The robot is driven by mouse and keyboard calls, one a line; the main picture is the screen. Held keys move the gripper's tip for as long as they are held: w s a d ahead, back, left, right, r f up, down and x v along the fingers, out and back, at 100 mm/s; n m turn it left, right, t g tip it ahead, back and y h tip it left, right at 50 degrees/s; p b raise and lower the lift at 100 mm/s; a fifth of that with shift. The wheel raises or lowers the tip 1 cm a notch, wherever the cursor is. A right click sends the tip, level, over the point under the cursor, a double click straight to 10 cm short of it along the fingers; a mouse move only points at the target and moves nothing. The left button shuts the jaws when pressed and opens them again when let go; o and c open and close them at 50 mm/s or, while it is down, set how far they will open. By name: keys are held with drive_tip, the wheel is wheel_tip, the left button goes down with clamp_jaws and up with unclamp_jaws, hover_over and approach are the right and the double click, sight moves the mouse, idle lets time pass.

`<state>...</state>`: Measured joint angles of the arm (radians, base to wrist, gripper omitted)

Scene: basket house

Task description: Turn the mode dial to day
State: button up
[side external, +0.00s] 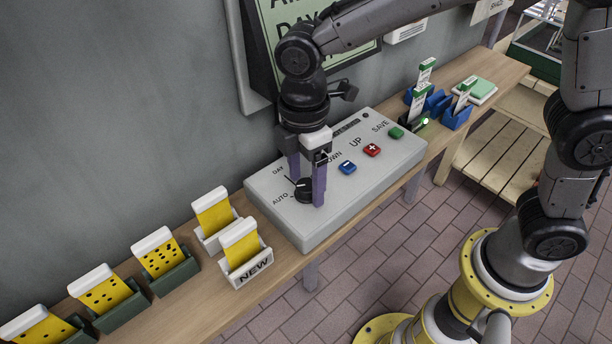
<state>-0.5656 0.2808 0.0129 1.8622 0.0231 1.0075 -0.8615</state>
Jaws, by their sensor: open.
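The mode dial (304,191) is a black knob on the left end of the pale grey control box (277,215). The labels AUTO and DAY are printed on its left side, AUTO nearer the front and DAY nearer the wall. A line by the knob runs up and left toward DAY, but I cannot tell clearly where the pointer sits. My gripper (306,184) points down over the dial. Its two purple fingers stand apart on either side of the knob. I cannot tell whether they touch it.
The box also bears a blue button (348,167), a red button (372,150) and a green button (396,132). Yellow cards in white holders (243,254) and green holders (172,273) stand left. Blue holders (457,113) with tags stand right. The wall is close behind.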

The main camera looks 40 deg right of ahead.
clamp_jaws()
idle(0.3)
drive_tip(key=m, duration=0.5)
drive_tip(key=shift+m, duration=0.4)
drive_tip(key=m, duration=0.5)
drive_tip(key=shift+r+m, duration=0.1)
drive_tip(key=shift+m, duration=0.3)
idle(0.3)
unclamp_jaws()
